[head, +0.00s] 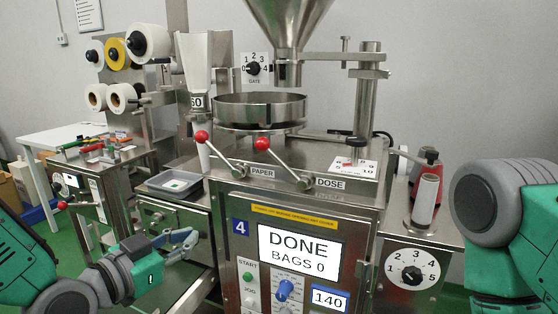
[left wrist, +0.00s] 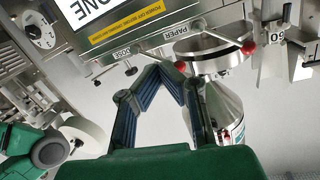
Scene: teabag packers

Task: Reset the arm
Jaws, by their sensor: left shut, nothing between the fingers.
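My left gripper (head: 188,243) is at the lower left of the head view, in front of the machine's left side and below the tray. Its fingers are shut with nothing between them. In the left wrist view its blue-padded fingers (left wrist: 168,70) meet at the tips, and the picture is upside down. My right arm shows at the right edge of the head view, but its gripper is out of view. The teabag machine's screen (head: 297,252) reads DONE, BAGS 0. The two red-knobbed levers, PAPER (head: 202,137) and DOSE (head: 263,144), stand above it.
A small tray (head: 174,184) juts out left of the machine. A round metal pan (head: 260,108) sits under the steel funnel (head: 288,25). A second machine with paper rolls (head: 148,42) stands at the left. A numbered dial (head: 411,270) is at the right, below a white roll (head: 426,200).

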